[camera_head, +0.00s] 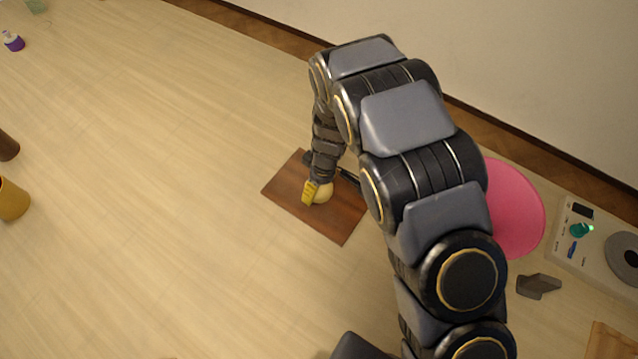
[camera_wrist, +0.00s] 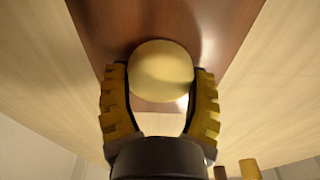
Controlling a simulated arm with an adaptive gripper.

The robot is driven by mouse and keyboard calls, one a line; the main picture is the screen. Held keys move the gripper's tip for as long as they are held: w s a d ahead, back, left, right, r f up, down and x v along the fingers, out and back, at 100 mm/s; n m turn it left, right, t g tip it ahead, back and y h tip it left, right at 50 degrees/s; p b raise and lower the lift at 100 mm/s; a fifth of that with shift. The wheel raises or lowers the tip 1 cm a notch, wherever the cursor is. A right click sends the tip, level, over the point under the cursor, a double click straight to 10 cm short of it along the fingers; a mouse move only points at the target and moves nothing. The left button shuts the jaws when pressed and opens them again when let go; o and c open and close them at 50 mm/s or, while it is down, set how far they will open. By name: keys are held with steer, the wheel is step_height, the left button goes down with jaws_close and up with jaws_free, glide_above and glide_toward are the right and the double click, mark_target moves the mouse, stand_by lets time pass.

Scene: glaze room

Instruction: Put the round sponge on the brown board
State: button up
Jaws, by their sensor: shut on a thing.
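The round sponge (camera_wrist: 160,68) is pale yellow and sits between the two yellow ridged fingers of my gripper (camera_wrist: 160,90) in the wrist view. My gripper is shut on it. In the head view the sponge (camera_head: 323,193) shows beside a yellow finger of my gripper (camera_head: 315,192), over the brown board (camera_head: 336,223). The board is a flat dark wooden rectangle on the table, partly hidden by my arm. It also fills the upper middle of the wrist view (camera_wrist: 110,25). I cannot tell whether the sponge touches the board.
A pink disc (camera_head: 515,210) lies right of my arm, partly hidden by it. A mustard cup (camera_head: 12,200) stands at the left edge.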

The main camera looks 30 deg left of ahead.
mark_target(325, 189)
steer(key=shift+f, duration=0.1)
steer(key=o, duration=0.8)
steer(key=r, duration=0.4)
steer(key=d+r, duration=0.1)
steer(key=r, duration=0.7)
steer(key=shift+d+r, duration=0.1)
steer(key=shift+d, duration=0.15)
